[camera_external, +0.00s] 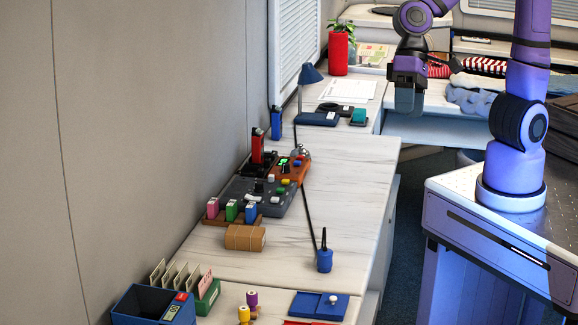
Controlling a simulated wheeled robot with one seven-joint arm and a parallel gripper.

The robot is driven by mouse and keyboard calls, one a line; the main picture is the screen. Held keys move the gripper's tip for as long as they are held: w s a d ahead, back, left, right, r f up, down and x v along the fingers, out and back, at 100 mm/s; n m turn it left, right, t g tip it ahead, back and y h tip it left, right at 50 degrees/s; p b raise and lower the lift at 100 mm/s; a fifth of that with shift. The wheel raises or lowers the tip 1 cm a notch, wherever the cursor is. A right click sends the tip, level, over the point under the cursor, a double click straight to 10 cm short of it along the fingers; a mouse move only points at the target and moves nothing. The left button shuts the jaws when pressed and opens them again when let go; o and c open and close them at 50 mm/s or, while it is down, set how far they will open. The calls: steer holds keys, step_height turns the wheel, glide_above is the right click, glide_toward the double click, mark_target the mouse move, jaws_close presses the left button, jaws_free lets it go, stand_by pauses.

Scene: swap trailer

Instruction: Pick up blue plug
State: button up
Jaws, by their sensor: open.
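A small blue block with a pale top, which looks like the blue plug (251,212), stands upright at the right end of a brown rack (217,222), beside a green block (232,211) and a pink block (213,208). Another blue piece (324,261) with a thin black stem stands alone further right, near the counter's edge; I cannot tell for certain which piece is the plug. My gripper (408,104) is open, high at the upper right, pointing down and far from both pieces. Its fingertips are small and dark here.
A grey panel (245,190) and an orange box (290,170) stand behind the rack. A blue lamp (311,74) stands further back. The counter (345,190) is clear toward its right edge.

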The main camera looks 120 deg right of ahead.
steer(key=w+d+f+m, duration=0.3)
steer(key=w+f+m, duration=0.1)
steer(key=f+m, duration=0.15)
steer(key=m+g+h, duration=0.3)
steer(key=m, duration=1.4)
glide_above(325, 250)
steer(key=shift+n, duration=0.25)
steer(key=f, duration=2.7)
steer(key=shift+a+f, duration=0.15)
steer(key=shift+a, duration=0.15)
steer(key=shift+w+d+f, duration=0.1)
steer(key=shift+d+f, duration=0.05)
steer(key=shift+f, duration=2.55)
steer(key=shift+d+f, duration=0.1)
steer(key=shift+f, duration=2.6)
steer(key=c, duration=1)
